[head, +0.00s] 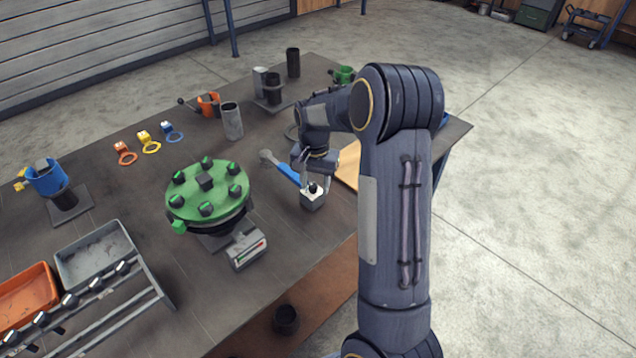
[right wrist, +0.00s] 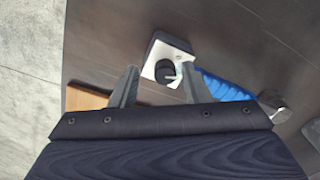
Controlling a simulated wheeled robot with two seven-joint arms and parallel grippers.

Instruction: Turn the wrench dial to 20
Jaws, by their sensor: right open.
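The wrench lies on the dark table with a grey head (head: 267,157) and a blue handle (head: 288,173). At the handle's near end is a light box (head: 312,202) with a black dial knob (head: 312,188) on top. In the right wrist view the dial (right wrist: 165,72) sits on the white face of the box (right wrist: 175,52), and the blue handle (right wrist: 225,88) runs right. My right gripper (head: 314,178) is open above the box. In the wrist view its fingertips (right wrist: 158,79) stand either side of the dial; contact cannot be told. The dial's reading is too small to read. My left gripper is not in view.
A green flanged pipe (head: 205,192) with several black bolts stands left of the wrench, with a small gauge box (head: 246,248) before it. Grey (head: 97,256) and orange (head: 28,297) bins and a rack are at lower left. A wooden board (head: 347,166) lies right of the gripper.

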